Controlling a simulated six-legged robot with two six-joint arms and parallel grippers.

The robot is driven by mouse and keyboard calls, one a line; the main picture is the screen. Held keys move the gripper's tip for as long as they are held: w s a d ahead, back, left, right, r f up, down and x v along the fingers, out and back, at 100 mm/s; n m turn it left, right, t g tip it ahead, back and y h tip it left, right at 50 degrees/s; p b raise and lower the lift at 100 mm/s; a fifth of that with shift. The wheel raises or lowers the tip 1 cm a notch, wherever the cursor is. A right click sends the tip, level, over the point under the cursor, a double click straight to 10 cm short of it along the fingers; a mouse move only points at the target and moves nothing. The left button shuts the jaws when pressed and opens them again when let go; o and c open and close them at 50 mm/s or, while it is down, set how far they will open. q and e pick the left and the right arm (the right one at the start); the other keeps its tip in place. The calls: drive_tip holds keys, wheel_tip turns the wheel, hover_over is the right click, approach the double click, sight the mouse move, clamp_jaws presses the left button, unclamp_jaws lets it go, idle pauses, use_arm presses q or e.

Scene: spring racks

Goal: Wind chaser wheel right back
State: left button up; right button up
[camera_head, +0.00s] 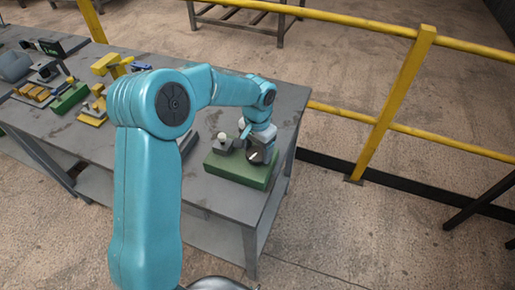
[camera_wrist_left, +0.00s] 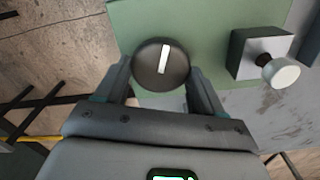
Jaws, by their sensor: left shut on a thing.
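A dark round wheel (camera_wrist_left: 162,58) with a white line across its face shows in the left wrist view, against a green base. My left gripper (camera_wrist_left: 162,78) has one finger on each side of the wheel and is shut on it. The white line stands nearly upright in that view, leaning slightly right. In the head view the green base (camera_head: 236,172) sits near the table's right end, and my left gripper (camera_head: 261,152) is over its right part. The wheel is hard to make out there. My right gripper is not in view.
A grey block with a pale round knob (camera_wrist_left: 281,73) stands beside the wheel. The grey table (camera_head: 150,158) carries several yellow, green and grey fixtures on its left half. A yellow railing (camera_head: 392,105) runs behind the table's right end. Open floor lies to the right.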

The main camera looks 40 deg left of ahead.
sight(255, 152)
use_arm(q)
drive_tip(key=n+b, duration=0.2)
drive_tip(key=n, duration=0.2)
drive_tip(key=shift+a+f+b, duration=0.1)
drive_tip(key=shift+b, duration=0.2)
drive_tip(key=n+b, duration=0.2)
drive_tip(key=n, duration=0.3)
drive_tip(key=shift+n, duration=0.4)
drive_tip(key=n+b, duration=0.2)
drive_tip(key=n, duration=0.3)
drive_tip(key=shift+s+a, duration=0.1)
drive_tip(key=shift+a, duration=0.05)
drive_tip(key=n, duration=0.2)
drive_tip(key=n+b, duration=0.1)
drive_tip(key=n, duration=0.2)
drive_tip(key=shift+r+n, duration=0.2)
drive_tip(key=shift+n, duration=0.1)
drive_tip(key=o, duration=1)
drive_tip(key=shift+s, duration=0.1)
drive_tip(key=shift+o, duration=0.2)
wheel_tip(255, 152, up, 16)
drive_tip(key=p, duration=0.2)
drive_tip(key=shift+r, duration=0.15)
